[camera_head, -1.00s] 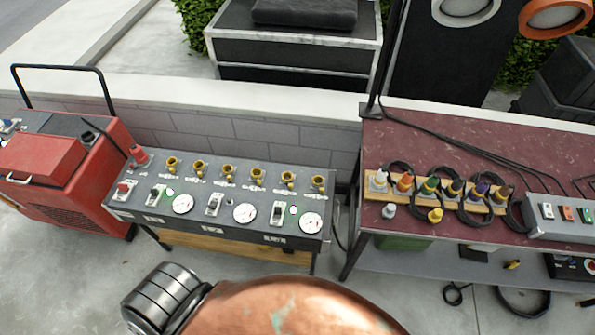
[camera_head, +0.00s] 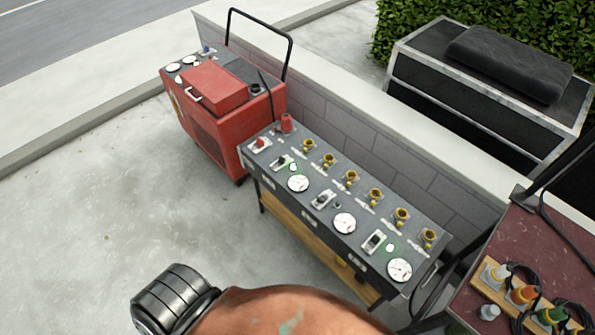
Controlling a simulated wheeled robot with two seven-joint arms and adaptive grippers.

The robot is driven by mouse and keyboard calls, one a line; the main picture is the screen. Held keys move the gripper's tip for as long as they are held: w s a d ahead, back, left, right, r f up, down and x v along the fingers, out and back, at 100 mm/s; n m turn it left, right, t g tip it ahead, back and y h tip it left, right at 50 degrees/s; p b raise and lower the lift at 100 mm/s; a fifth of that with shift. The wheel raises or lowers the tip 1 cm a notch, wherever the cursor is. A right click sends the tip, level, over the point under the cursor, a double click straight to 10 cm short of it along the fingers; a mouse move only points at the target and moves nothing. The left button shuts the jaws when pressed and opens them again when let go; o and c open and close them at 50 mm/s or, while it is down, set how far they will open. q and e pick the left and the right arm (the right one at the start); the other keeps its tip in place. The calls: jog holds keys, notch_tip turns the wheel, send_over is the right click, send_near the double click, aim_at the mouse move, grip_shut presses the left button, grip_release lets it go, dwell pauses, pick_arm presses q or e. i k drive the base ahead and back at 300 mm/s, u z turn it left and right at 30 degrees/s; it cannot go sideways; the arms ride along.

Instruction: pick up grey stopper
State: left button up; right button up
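A small grey stopper (camera_head: 489,312) stands on the dark red tabletop (camera_head: 513,232) at the lower right, in front of the wooden strip. The wooden strip (camera_head: 466,292) holds a row of coloured plugs with black cables, white, orange and green ones among them; the frame's right edge cuts off the rest. Neither of my grippers is in view. I cannot see whether either holds anything.
A control panel table (camera_head: 322,203) with gauges, switches and yellow sockets stands mid-frame. A red wheeled machine (camera_head: 215,100) is behind its left end. A low block wall (camera_head: 370,135) runs behind both. Concrete floor at left is clear. A black case (camera_head: 450,90) stands beyond the wall.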

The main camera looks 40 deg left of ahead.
aim_at(488, 312)
jog(key=z, duration=1.6)
jog(key=k, duration=0.25)
jog(key=z, duration=0.1)
